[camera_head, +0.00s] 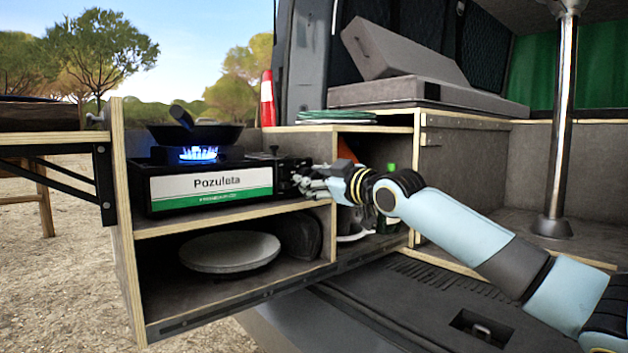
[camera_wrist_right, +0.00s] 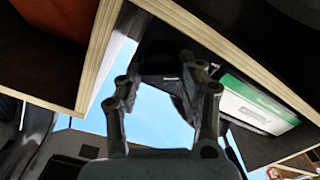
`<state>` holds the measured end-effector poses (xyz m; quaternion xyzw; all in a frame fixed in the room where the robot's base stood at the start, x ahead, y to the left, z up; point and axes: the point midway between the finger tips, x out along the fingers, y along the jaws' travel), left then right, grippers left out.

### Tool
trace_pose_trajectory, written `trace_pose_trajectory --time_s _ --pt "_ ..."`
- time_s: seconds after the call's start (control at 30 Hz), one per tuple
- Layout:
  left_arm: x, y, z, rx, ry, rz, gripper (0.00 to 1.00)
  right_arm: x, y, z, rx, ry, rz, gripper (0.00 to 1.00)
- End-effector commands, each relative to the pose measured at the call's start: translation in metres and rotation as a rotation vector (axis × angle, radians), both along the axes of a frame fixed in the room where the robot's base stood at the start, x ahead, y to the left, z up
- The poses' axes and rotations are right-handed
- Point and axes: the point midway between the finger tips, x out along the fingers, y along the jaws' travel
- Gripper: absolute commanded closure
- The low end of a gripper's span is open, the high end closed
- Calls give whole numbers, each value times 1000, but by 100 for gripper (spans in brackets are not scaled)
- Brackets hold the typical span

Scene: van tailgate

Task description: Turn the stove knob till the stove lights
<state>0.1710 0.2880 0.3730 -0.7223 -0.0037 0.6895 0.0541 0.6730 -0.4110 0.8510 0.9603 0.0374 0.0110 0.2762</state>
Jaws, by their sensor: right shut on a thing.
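The stove (camera_head: 160,190) is a black box with a white and green "Pozuleta" front panel, standing on the upper shelf of the pull-out unit. A blue flame (camera_head: 198,154) burns on it under a dark frying pan (camera_head: 210,134). My right gripper (camera_head: 299,180) is at the stove's right end, shut on the stove knob. The fingers largely hide the knob in the head view. The right wrist view shows the gripper's two fingers (camera_wrist_right: 160,82) beside the stove's dark end, with the green and white panel (camera_wrist_right: 255,105) to the right. My left gripper is not in view.
A grey plate (camera_head: 230,252) lies on the shelf below. A wooden divider (camera_head: 328,235) stands close under my right gripper. A green-capped bottle (camera_head: 390,180) is in the compartment behind my right wrist. A metal post (camera_head: 560,120) stands at the right.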

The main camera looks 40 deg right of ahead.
Motion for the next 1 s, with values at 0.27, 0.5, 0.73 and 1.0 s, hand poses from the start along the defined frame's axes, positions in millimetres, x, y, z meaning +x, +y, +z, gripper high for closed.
trace_pose_trajectory --time_s 0.27,0.5,0.73,1.0 --pt "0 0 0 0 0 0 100 0 0 -2 2 5 0 58" --pt "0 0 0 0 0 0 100 0 0 -1 2 2 0 39" --pt "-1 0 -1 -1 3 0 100 -2 0 -1 0 2 0 39" --pt "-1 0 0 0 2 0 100 -35 -4 -3 -7 7 -2 39"
